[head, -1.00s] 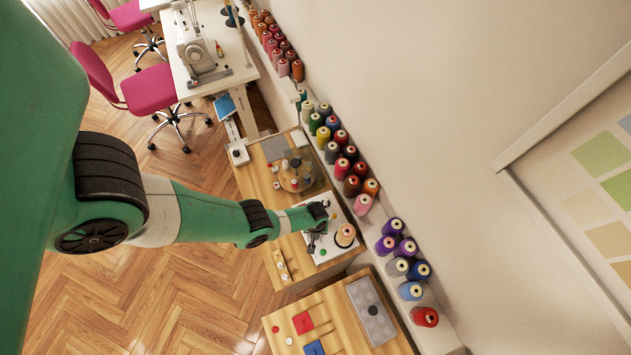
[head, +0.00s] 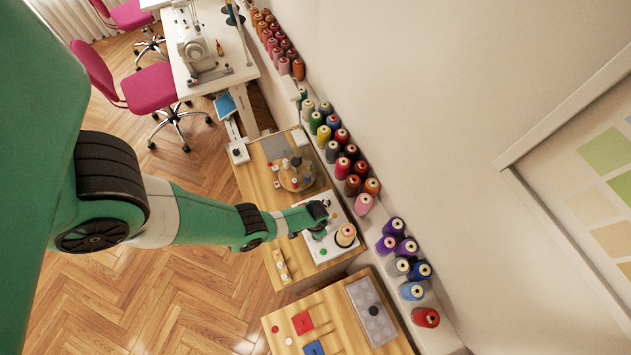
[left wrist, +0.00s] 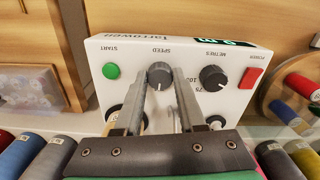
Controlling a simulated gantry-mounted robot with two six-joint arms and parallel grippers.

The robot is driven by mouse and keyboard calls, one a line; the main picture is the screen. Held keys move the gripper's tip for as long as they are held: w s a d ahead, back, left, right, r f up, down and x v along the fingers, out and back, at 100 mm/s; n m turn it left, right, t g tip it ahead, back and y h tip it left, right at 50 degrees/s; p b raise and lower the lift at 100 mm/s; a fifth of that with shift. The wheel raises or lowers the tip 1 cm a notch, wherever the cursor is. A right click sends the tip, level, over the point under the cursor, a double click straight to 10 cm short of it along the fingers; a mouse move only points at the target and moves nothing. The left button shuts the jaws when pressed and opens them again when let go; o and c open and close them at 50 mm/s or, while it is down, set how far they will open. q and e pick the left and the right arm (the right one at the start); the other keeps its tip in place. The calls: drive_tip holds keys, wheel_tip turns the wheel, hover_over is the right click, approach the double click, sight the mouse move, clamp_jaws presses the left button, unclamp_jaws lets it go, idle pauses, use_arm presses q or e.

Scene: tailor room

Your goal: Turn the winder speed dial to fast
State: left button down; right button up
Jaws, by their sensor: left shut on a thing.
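The grey speed dial (left wrist: 159,76) sits under the SPEED label, with a white pointer mark toward the bottom of the picture. My left gripper (left wrist: 160,80) has its two fingers shut on this dial, one on each side. In the head view my left gripper (head: 318,212) is over the winder and hides the dial. Dial position names are not readable. My right gripper is not in view.
On the panel, a green START button (left wrist: 110,71), a METRES dial (left wrist: 213,77) and a red POWER switch (left wrist: 251,78) flank the speed dial. Thread cones (head: 362,204) line the wall ledge beside the bench. A round wooden stand (head: 297,176) is close to the winder.

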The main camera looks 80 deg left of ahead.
use_arm(q)
drive_tip(key=m, duration=0.5)
drive_tip(key=shift+m, duration=0.3)
drive_tip(key=m, duration=0.5)
drive_tip(key=shift+a, duration=0.1)
drive_tip(key=shift+m, duration=0.3)
drive_tip(key=shift+f, duration=0.1)
drive_tip(key=c, duration=0.5)
unclamp_jaws()
